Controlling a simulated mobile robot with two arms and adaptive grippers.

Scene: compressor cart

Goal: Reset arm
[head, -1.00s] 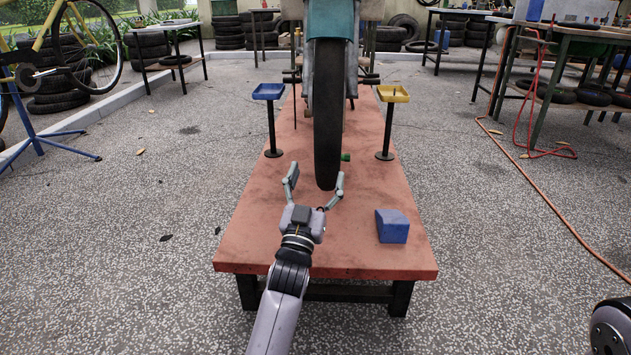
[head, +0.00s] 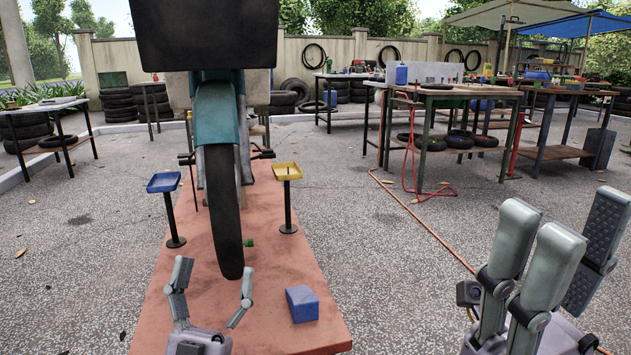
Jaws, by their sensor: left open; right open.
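My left gripper (head: 212,298) is at the bottom of the head view, over the red platform. Its two fingers are apart, with nothing between them, just in front of the lower edge of the motorcycle's front wheel (head: 222,205). My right gripper (head: 548,250) is large and close at the lower right, raised over the paved floor. Its fingers point up, spread and empty. Much of my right arm is out of the picture.
The red platform (head: 270,322) carries the motorcycle and a blue block (head: 302,304). A blue tray stand (head: 165,183) and a yellow tray stand (head: 287,172) flank the wheel. A workbench (head: 450,95) with a red hose stands behind, right. Open paving lies between.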

